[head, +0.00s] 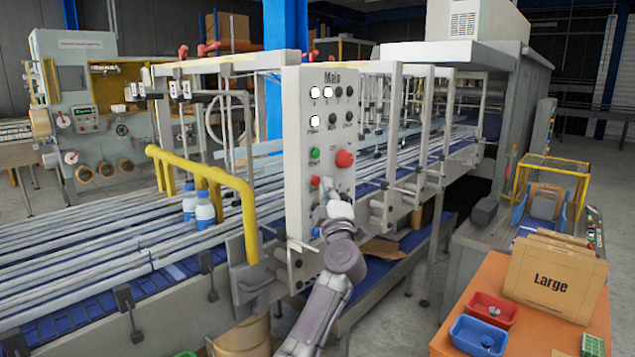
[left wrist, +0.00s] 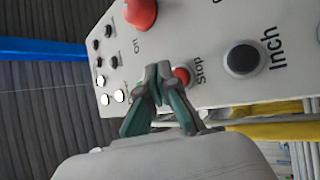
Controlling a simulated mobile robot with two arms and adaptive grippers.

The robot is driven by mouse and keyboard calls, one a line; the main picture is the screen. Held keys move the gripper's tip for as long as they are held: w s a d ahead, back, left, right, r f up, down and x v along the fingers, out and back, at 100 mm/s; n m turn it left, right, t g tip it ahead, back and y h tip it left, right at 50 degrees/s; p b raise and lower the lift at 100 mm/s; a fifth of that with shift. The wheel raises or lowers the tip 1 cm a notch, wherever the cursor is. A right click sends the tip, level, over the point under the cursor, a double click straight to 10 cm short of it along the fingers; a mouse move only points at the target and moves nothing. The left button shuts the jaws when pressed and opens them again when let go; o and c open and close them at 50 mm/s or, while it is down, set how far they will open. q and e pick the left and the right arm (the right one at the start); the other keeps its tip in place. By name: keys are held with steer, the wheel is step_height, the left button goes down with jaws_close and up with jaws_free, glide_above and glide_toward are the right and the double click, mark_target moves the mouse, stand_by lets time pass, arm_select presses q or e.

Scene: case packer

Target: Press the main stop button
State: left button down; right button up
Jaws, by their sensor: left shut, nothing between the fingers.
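The panel headed "Main" (head: 320,100) stands upright beside the conveyor in the head view. Its small red Stop button (head: 315,181) is at the lower left, under a green button (head: 315,154). In the left wrist view the red button (left wrist: 182,74) has the word "Stop" beside it. My left gripper (head: 329,190) is shut and empty, close in front of the panel's lower part. In the left wrist view its fingertips (left wrist: 158,74) lie right beside the Stop button and overlap its edge. I cannot tell whether they touch it. My right gripper is not in view.
A large red mushroom button (head: 344,159) is above right of Stop. A black "Inch" button (left wrist: 243,60) is near it. A yellow guard rail (head: 215,175) and two bottles (head: 198,207) are left of the panel. An orange table (head: 470,285) stands at the right.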

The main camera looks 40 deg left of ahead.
arm_select(q)
steer(key=d+p, duration=0.1)
steer(key=d, duration=0.4)
steer(key=shift+s+p, duration=0.2)
steer(key=shift+p, duration=0.15)
stand_by(0.6)
